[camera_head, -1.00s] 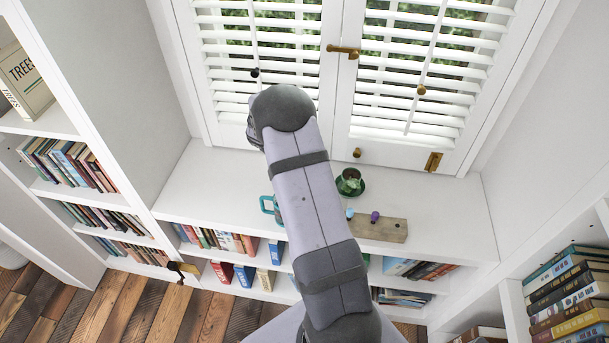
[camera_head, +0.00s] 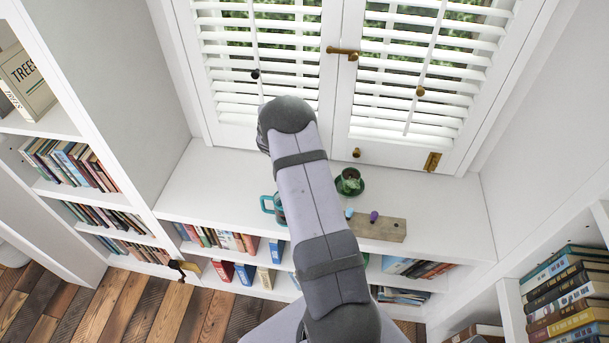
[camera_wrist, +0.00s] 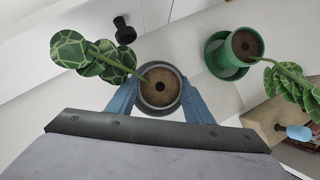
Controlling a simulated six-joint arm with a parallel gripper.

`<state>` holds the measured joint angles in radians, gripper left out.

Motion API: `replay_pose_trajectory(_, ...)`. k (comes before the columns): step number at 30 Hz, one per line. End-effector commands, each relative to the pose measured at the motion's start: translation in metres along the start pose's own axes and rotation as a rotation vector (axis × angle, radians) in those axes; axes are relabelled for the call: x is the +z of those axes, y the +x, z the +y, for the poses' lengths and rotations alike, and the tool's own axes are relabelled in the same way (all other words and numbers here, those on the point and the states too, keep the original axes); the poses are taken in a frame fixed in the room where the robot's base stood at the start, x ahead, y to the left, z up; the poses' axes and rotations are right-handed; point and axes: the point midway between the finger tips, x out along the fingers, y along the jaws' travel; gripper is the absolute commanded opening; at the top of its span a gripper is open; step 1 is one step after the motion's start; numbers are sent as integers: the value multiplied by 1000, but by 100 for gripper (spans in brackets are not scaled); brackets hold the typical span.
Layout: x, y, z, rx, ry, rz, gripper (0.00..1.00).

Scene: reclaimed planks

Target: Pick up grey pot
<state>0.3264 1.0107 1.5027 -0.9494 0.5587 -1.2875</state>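The grey pot (camera_wrist: 142,96) is a round pot with brown soil. A plant with patterned green leaves (camera_wrist: 92,58) leans out of it to the left in the wrist view. My gripper (camera_wrist: 160,98) has one blue finger along each side of the pot. Both fingers meet its sides with no gap visible, so it looks shut on the pot. I cannot tell whether the pot's base touches the shelf.
A green pot on a green saucer (camera_wrist: 222,66) stands to the right, with its leaves leaning right. A wooden block (camera_head: 385,229) with small coloured pieces lies nearby. Shuttered windows (camera_head: 335,75) rise behind the white shelf top (camera_head: 460,215).

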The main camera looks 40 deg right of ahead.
Motion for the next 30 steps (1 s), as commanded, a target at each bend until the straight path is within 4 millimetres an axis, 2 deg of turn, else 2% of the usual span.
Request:
replay_pose_trajectory(1, 0, 0, 0, 0, 0, 0, 15)
replay_pose_trajectory(2, 1, -1, 0, 1, 0, -1, 11)
replay_pose_trajectory(8, 1, -1, 1, 1, 0, -1, 10)
replay_pose_trajectory(13, 7, -10, 1, 3, 2, -3, 10)
replay_pose_trajectory(24, 35, -60, 1, 3, 2, -4, 10)
replay_pose_trajectory(30, 47, -80, 1, 2, 1, -2, 10)
